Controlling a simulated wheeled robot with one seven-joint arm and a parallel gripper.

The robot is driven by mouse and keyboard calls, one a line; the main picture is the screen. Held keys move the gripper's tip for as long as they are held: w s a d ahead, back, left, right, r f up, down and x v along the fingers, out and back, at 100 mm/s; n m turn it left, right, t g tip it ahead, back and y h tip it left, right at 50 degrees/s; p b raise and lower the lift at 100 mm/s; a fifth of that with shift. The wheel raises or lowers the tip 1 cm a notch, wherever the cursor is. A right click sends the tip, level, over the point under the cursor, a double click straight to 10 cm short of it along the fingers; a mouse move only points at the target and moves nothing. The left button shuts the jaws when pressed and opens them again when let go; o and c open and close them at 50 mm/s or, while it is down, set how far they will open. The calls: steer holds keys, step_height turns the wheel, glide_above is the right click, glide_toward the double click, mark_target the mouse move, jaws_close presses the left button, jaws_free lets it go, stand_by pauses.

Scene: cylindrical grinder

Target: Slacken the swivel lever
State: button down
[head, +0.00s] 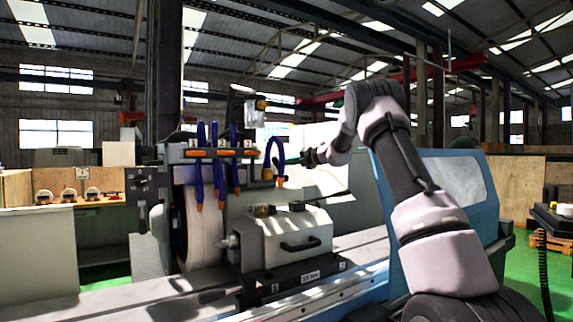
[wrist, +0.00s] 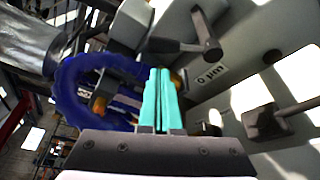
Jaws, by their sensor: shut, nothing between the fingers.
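My gripper (head: 288,162) is shut and empty, beside a blue coolant hose (head: 275,150) above the grinder bed. In the wrist view its teal fingers (wrist: 163,75) are together, and the same hose (wrist: 75,75) curves behind and left of them. A dark lever with a cylindrical end (wrist: 208,42) lies just above the fingertips, on a grey housing near a "0 µm" mark. A second dark lever with a square hub (wrist: 264,122) is on the housing to the right. I cannot tell which is the swivel lever. Neither is clear in the head view.
Several blue hoses with orange nozzles (head: 216,165) hang from a numbered manifold left of my gripper. The grinding wheel (head: 202,230) and a grey block with a black handle (head: 300,244) stand below.

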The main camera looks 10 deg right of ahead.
steer(key=x, duration=0.7)
steer(key=shift+w+a, duration=0.25)
